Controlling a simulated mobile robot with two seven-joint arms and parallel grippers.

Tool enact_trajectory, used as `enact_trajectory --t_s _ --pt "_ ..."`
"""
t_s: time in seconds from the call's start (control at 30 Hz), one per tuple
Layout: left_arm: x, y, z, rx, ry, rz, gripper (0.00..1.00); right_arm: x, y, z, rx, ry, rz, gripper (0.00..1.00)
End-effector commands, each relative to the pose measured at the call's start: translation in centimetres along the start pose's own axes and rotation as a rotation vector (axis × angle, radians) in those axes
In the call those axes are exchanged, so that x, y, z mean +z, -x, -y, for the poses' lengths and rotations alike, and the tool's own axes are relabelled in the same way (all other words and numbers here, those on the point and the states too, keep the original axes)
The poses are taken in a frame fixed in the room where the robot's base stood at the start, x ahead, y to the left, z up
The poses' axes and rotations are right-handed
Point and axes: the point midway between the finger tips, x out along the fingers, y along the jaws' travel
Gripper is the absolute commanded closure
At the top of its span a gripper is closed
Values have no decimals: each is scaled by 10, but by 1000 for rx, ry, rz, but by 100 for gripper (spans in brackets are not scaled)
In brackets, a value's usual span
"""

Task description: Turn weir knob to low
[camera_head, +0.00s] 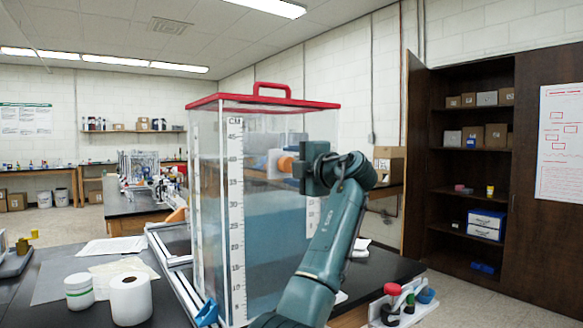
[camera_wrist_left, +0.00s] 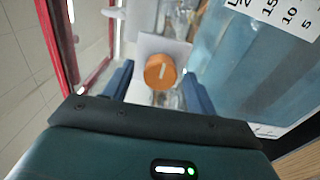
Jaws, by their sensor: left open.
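The weir knob is an orange round knob (camera_head: 285,163) on a pale plate at the right side of a tall clear water tank (camera_head: 207,180). In the left wrist view the orange knob (camera_wrist_left: 160,71) shows face-on, with a short white line on its face, in front of a white plate (camera_wrist_left: 160,43). My left gripper (camera_head: 298,168) is at the knob and partly hides it in the head view. In the wrist view its blue fingers (camera_wrist_left: 158,80) are open, one on each side of the knob, with gaps visible. No low marking is readable. My right gripper is not in view.
The tank has a red lid with a handle (camera_head: 272,88) and a CM scale (camera_head: 235,215). A paper roll (camera_head: 130,298) and a white jar (camera_head: 79,291) stand on the black bench at left. Red and green knobs (camera_head: 392,290) sit at the bench's right end.

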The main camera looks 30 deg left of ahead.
Motion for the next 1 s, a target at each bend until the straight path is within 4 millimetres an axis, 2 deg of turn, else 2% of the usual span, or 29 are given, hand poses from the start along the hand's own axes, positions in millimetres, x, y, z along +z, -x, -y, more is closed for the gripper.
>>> enact_trajectory --t_s 0.23,0.4,0.53,0.73,1.0 --pt "1 47 4 0 1 5 43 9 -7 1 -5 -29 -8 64" --pt "1 85 3 -1 1 4 43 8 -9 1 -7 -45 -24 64" --pt "1 108 2 0 1 3 43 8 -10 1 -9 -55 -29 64" --pt "0 125 1 -1 -1 2 43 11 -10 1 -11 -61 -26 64" --pt "0 127 0 -1 0 1 43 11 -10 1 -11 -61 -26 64"
